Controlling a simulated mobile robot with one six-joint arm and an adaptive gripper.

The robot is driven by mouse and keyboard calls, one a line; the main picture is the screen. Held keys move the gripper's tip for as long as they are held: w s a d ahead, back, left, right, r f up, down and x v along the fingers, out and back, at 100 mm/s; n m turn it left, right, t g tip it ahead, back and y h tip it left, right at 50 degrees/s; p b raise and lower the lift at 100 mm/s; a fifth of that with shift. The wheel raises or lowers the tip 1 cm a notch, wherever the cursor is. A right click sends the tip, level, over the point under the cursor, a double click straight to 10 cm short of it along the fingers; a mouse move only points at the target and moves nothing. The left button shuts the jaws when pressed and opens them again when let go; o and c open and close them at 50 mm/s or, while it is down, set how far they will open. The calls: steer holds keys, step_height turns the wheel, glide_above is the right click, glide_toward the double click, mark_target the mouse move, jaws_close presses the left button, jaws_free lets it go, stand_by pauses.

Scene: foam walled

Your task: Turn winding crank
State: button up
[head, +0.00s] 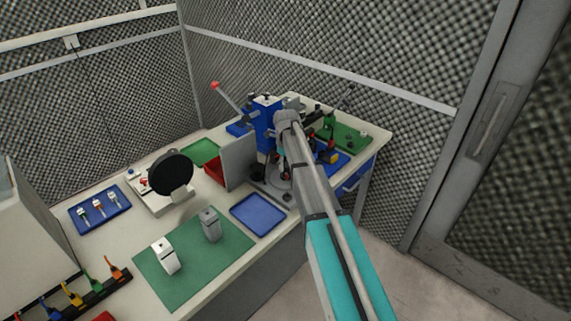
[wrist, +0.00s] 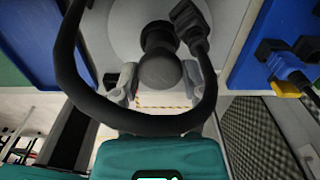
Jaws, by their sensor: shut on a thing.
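The winding crank shows in the wrist view as a dark round knob (wrist: 161,72) on a dark stem, in front of a pale disc (wrist: 125,30). My gripper (wrist: 159,80) has its grey fingers on either side of the knob, shut on it. In the head view my arm reaches over the bench's right part, and its end covers most of the crank and the gripper. The rest of the crank cannot be made out there.
A black cable loops around the fingers in the wrist view. Close by on the bench are a blue machine (head: 265,122) with a red-tipped lever (head: 217,87), a grey upright panel (head: 238,162), a blue tray (head: 258,214) and a green board (head: 350,137). Foam walls stand behind.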

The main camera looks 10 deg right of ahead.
steer(key=shift+s+m, duration=0.1)
steer(key=shift+m, duration=2.6)
steer(key=shift+m, duration=0.4)
steer(key=o, duration=1.1)
steer(key=shift+o, duration=0.2)
